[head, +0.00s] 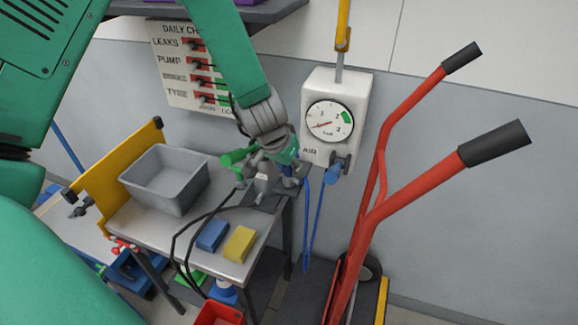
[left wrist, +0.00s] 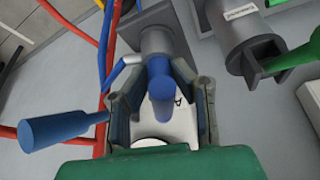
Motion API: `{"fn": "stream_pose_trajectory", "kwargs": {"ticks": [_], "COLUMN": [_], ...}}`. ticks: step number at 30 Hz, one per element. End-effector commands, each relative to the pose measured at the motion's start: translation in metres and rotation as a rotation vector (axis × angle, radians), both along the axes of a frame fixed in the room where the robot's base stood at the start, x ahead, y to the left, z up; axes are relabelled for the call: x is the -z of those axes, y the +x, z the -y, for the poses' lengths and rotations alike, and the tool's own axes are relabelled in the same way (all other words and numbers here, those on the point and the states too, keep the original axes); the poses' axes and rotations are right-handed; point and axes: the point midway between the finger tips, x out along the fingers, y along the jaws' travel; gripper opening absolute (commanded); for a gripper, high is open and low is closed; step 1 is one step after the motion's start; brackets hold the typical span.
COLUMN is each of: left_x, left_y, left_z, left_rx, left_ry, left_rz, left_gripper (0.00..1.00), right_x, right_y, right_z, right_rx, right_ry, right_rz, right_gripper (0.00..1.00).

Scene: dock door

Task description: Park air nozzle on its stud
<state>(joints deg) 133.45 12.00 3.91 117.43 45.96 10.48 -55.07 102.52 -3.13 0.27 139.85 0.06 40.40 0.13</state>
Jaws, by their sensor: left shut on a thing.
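My left gripper (head: 274,168) is above the right part of the bench, to the left of the air box (head: 318,88). It is shut on what looks like the air nozzle, a blue cylinder (left wrist: 162,92) between the fingers in the left wrist view. A grey round part (left wrist: 157,42) lies just beyond it, and a blue hose (left wrist: 85,22) runs beside it. In the head view the hose (head: 306,225) hangs in a loop under the air box. A blue handle (head: 331,174) sits by a grey fitting (head: 343,159) on the box's lower right. I cannot clearly identify the stud.
A green handle (head: 236,158) is beside the gripper; the left wrist view shows a grey socket (left wrist: 250,45). The bench (head: 160,225) holds a grey bin (head: 160,190), a blue block (head: 212,235) and a yellow block (head: 240,244). A red hand truck (head: 385,205) stands at right.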

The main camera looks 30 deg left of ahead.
Motion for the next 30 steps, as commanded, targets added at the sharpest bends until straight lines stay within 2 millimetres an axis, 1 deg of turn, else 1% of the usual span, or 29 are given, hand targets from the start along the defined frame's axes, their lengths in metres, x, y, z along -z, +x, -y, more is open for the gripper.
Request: {"fn": "stream_pose_trajectory", "kwargs": {"ticks": [2, 8, 11, 21, 30], "left_x": [0.000, 0.000, -0.003, -0.029, -0.051], "left_y": [0.000, 0.000, -0.001, -0.011, -0.020], "left_z": [0.000, 0.000, 0.000, 0.000, 0.000], "left_rx": [0.000, 0.000, 0.001, 0.000, 0.001], "left_ry": [0.000, 0.000, 0.000, 0.000, 0.000], "left_rz": [0.001, 0.000, 0.000, 0.000, 0.000], "left_gripper": [0.30, 0.30, 0.30, 0.30, 0.30], "right_x": [0.000, 0.000, -0.003, -0.024, -0.038], "right_y": [0.000, 0.000, 0.000, 0.000, 0.000], "right_z": [0.000, 0.000, 0.000, 0.000, 0.000], "right_rx": [0.000, 0.000, 0.000, 0.000, 0.000], "right_ry": [0.000, 0.000, 0.000, 0.000, 0.000], "right_rz": [0.000, 0.000, 0.000, 0.000, 0.000], "right_gripper": [0.00, 0.00, 0.00, 0.00, 0.00]}}
